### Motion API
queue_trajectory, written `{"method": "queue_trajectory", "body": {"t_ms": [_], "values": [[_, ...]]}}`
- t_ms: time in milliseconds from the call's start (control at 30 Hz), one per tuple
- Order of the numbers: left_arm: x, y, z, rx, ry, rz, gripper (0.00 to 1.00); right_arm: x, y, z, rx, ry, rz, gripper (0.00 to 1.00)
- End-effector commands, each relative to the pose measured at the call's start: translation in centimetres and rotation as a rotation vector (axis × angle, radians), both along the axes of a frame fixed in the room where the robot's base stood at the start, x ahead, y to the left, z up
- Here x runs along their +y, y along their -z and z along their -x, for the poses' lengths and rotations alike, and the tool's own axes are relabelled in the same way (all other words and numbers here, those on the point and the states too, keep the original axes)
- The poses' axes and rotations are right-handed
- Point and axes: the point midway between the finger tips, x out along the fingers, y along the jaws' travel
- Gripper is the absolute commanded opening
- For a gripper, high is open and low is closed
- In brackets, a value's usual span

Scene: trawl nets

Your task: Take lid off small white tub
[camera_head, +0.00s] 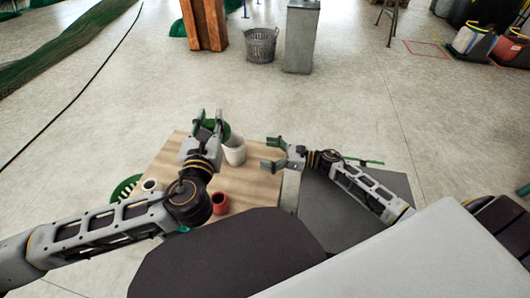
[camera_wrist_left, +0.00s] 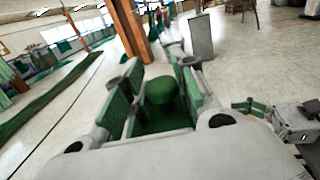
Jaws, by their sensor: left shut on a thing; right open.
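The small white tub (camera_head: 235,153) stands upright near the far right part of the wooden tabletop (camera_head: 179,158). A green lid (camera_head: 226,131) shows at my left gripper (camera_head: 208,122), above and left of the tub's top. In the left wrist view the round green lid (camera_wrist_left: 160,91) sits between the green finger pads of my left gripper (camera_wrist_left: 155,95), which is shut on it. I cannot tell whether the lid still touches the tub's rim. My right gripper (camera_head: 272,154) is open and empty, just right of the tub, with its fingers pointing left.
A red cup (camera_head: 220,204) and a white cup (camera_head: 150,185) stand nearer on the table. A green basket (camera_head: 124,189) is at its left edge. A wire bin (camera_head: 261,45) and a grey block (camera_head: 300,38) stand on the far floor. The floor between is clear.

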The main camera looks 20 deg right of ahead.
Motion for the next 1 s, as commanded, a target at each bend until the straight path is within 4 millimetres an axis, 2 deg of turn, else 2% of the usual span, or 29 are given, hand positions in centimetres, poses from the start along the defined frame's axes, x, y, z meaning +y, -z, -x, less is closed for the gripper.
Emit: {"method": "queue_trajectory", "body": {"t_ms": [667,1000], "values": [[0.0,-0.2,0.0,0.0,0.0,0.0,0.0,0.0,-0.2,0.0,0.0,0.0,0.0,0.92],[0.0,-2.2,0.0,0.0,0.0,0.0,0.0,0.0,-2.2,0.0,0.0,0.0,0.0,0.92]]}}
